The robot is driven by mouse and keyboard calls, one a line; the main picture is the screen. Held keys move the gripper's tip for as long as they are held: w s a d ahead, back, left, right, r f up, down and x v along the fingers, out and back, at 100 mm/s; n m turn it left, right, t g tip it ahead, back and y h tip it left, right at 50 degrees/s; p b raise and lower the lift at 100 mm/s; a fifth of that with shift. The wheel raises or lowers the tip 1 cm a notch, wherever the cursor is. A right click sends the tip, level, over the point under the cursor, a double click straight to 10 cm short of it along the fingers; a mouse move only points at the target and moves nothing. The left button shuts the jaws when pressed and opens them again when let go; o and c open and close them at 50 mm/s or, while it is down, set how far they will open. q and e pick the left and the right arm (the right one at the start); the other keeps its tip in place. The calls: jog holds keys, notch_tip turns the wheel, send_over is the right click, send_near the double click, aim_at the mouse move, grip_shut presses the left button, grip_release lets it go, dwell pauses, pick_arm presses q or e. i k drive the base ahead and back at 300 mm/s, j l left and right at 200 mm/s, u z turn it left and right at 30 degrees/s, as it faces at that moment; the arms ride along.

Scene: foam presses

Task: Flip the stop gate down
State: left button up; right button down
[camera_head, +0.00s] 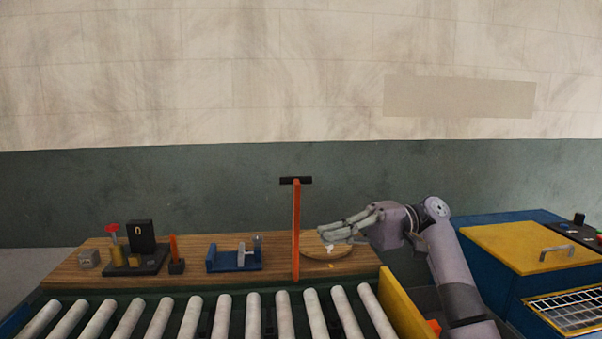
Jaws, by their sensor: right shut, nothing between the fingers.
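The stop gate (296,232) looks to be the orange upright post with a dark crossbar on top. It stands upright at the back edge of the roller conveyor (255,312). My right gripper (325,233) is shut and empty, just right of the post, with its fingers pointing left toward it. A small gap seems to lie between the fingertips and the post. The gripper is above a round wooden dish (336,251) and hides part of it. My left gripper is not in view.
A yellow plate (402,305) edges the conveyor's right end. A blue cabinet with a yellow lid (525,247) stands right.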

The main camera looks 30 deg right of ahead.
aim_at(296, 182)
jog(key=i+l, duration=1.2)
jog(key=l, duration=0.1)
